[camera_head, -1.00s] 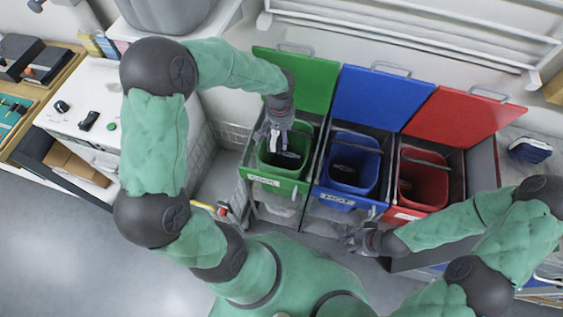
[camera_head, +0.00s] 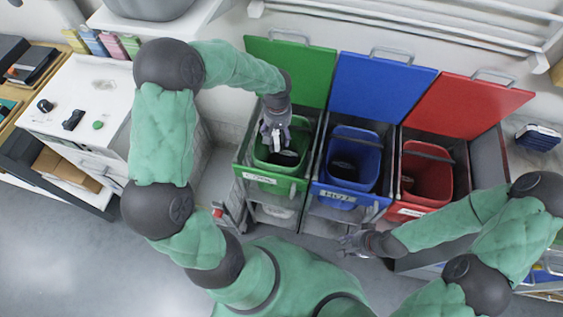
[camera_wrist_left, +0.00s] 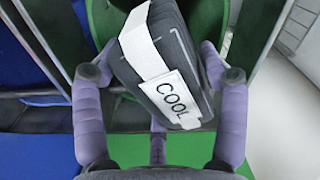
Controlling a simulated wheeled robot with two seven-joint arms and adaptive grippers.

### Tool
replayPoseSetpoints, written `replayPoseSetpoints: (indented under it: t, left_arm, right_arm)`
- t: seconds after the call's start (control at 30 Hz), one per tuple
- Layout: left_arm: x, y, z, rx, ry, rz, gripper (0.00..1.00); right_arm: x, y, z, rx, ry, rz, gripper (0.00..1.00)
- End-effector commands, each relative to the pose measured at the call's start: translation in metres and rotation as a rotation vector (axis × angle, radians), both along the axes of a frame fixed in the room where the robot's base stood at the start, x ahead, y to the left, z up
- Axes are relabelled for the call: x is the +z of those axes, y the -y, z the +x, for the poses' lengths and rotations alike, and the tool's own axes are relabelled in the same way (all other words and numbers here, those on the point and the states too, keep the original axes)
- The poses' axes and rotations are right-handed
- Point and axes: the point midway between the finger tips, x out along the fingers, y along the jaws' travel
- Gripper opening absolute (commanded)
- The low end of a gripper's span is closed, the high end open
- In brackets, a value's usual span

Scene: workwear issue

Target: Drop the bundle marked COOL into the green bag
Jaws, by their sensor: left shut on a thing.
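The bundle marked COOL (camera_wrist_left: 184,62) is a dark grey folded stack with a white band and a label, seen in the left wrist view. My left gripper (camera_head: 275,136) is shut on it and holds it over the open green bag (camera_head: 262,158), inside the left bin frame. In the left wrist view the fingers (camera_wrist_left: 158,85) stand on both sides of the bundle. The green bag's inside is partly hidden by the gripper and bundle. My right gripper (camera_head: 350,243) is low in front of the blue and red bins; its finger state is too small to tell.
A blue bag (camera_head: 371,184) marked HOT and a red bag (camera_head: 438,186) stand to the right, with lids raised. A white cabinet (camera_head: 60,118) and several coloured stacks (camera_head: 105,44) are at the left.

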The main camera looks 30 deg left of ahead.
Motion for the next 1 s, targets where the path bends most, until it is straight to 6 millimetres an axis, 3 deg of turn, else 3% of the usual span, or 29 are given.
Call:
replayPoseSetpoints:
  t: [0.37, 0.4, 0.47, 0.83, 1.0]
  left_arm:
    - [-0.006, 0.000, 0.001, 0.000, 0.003, 0.000, 0.36]
    - [-0.006, 0.000, 0.001, 0.000, 0.003, 0.000, 0.85]
    - [-0.006, 0.000, 0.001, 0.000, 0.002, 0.000, 1.00]
    - [-0.006, 0.000, 0.000, -0.001, 0.001, 0.000, 1.00]
    - [0.007, 0.000, 0.002, 0.000, 0.005, 0.000, 1.00]
  right_arm:
    - [-0.005, 0.000, 0.000, 0.000, 0.000, 0.000, 0.40]
    - [-0.005, 0.000, 0.000, 0.000, 0.000, 0.000, 0.40]
    - [-0.005, 0.000, 0.000, 0.000, 0.000, 0.000, 0.40]
    - [-0.005, 0.000, 0.000, 0.000, 0.000, 0.000, 0.40]
    - [-0.005, 0.000, 0.000, 0.000, 0.000, 0.000, 0.40]
